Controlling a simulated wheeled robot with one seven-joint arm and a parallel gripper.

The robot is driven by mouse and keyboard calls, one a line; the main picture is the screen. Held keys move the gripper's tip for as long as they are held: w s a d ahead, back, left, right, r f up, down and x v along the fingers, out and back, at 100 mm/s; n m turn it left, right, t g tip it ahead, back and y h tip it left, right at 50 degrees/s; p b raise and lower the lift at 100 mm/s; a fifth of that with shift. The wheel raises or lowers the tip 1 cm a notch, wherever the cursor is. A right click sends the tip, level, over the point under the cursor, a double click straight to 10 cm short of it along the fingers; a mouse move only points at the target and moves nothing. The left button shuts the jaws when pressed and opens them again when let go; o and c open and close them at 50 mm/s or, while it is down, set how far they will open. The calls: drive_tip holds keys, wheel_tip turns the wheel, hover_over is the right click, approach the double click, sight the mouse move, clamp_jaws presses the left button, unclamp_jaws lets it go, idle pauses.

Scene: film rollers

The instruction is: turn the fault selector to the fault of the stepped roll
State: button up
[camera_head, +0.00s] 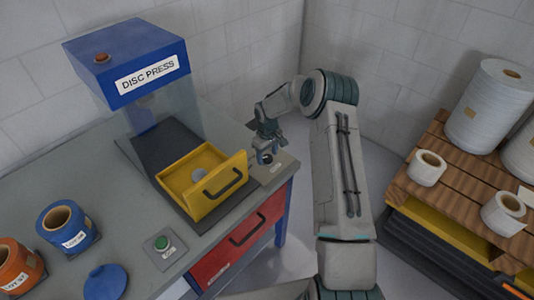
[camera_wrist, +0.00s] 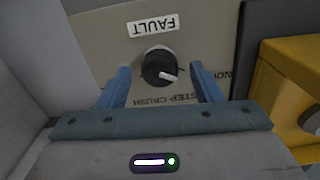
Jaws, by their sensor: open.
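The fault selector is a round black knob (camera_wrist: 158,66) with a white pointer line, on a beige plate under an upside-down FAULT label (camera_wrist: 153,25) in the wrist view. Its pointer aims right and slightly down, roughly toward the partly hidden word NON. STEP and CRUSH are printed below the knob, partly cut off by my gripper. My gripper (camera_wrist: 163,80) is open, its blue fingers on either side of the knob, with gaps. In the head view my gripper (camera_head: 266,156) hangs over the bench's right corner. Small white rolls (camera_head: 427,168) stand on the pallet; I cannot tell which roll is stepped.
The disc press (camera_head: 130,60) and its open yellow drawer (camera_head: 205,185) stand left of my gripper. A green button (camera_head: 162,242), a blue can (camera_head: 68,228) and an orange can (camera_head: 18,268) are on the bench. Large rolls (camera_head: 490,105) stand on the pallet (camera_head: 450,205) at right.

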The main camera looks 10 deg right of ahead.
drive_tip(key=shift+f, duration=0.35)
drive_tip(key=shift+c, duration=0.3)
drive_tip(key=c, duration=0.9)
drive_tip(key=shift+c, duration=0.2)
drive_tip(key=shift+f+b, duration=0.1)
drive_tip(key=shift+b, duration=0.3)
drive_tip(key=shift+f+m+b, duration=0.1)
drive_tip(key=shift+m+b, duration=0.6)
drive_tip(key=shift+b, duration=0.1)
drive_tip(key=m+b, duration=0.2)
drive_tip(key=b, duration=0.1)
drive_tip(key=shift+r+m+b, duration=0.2)
drive_tip(key=shift+m+b, duration=1.5)
drive_tip(key=shift+m, duration=0.5)
